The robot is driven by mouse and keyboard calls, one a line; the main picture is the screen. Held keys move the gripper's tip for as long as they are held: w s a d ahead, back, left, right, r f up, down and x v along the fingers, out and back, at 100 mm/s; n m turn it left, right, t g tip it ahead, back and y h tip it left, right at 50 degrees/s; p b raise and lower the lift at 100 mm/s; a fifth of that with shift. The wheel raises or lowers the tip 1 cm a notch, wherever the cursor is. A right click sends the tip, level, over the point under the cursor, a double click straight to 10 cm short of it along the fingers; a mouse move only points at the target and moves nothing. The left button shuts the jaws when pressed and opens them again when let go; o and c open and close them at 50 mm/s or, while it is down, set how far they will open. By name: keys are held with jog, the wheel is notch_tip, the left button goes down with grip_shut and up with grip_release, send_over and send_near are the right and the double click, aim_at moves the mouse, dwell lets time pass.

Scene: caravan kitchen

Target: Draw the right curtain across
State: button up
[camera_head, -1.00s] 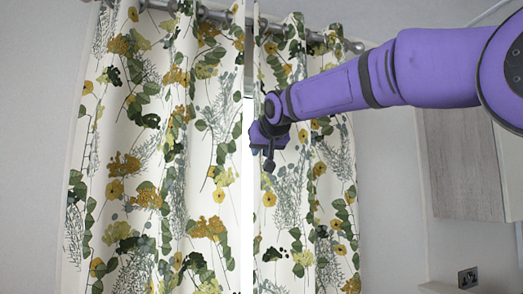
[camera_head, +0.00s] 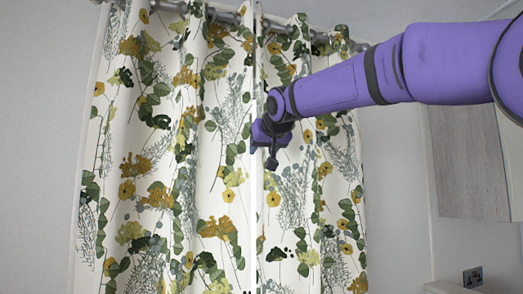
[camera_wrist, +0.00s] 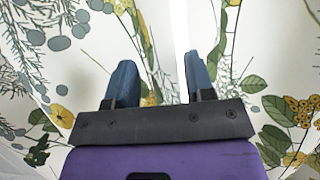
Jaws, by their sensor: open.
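The right curtain (camera_head: 315,210), cream with green, grey and yellow leaves and flowers, hangs in folds. The matching left curtain (camera_head: 160,180) hangs beside it. A thin bright gap runs down between their inner edges. My gripper (camera_head: 268,140) is at the right curtain's inner edge, at about mid-height, partly hidden by my wrist. In the wrist view my gripper (camera_wrist: 162,68) is open. Its two blue fingers point at the fabric, with the white gap showing between them. The right finger is beside the right curtain's edge (camera_wrist: 212,35). I cannot tell whether either finger touches cloth.
A grey curtain rod (camera_head: 325,38) with rings runs across the top. A wooden cabinet (camera_head: 462,165) hangs on the right wall, below my arm. A wall socket (camera_head: 472,277) is at the lower right. Bare wall (camera_head: 45,150) lies to the left.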

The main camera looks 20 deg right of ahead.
jog(key=v, duration=1)
jog(key=s+d+f+g, duration=0.2)
jog(key=s+f, duration=0.7)
jog(key=f, duration=0.3)
jog(key=s+d+f+g, duration=0.2)
jog(key=s+f+g, duration=0.1)
jog(key=s+f, duration=0.6)
jog(key=s+d+f+g, duration=0.3)
jog(key=s+f, duration=0.6)
jog(key=f, duration=0.7)
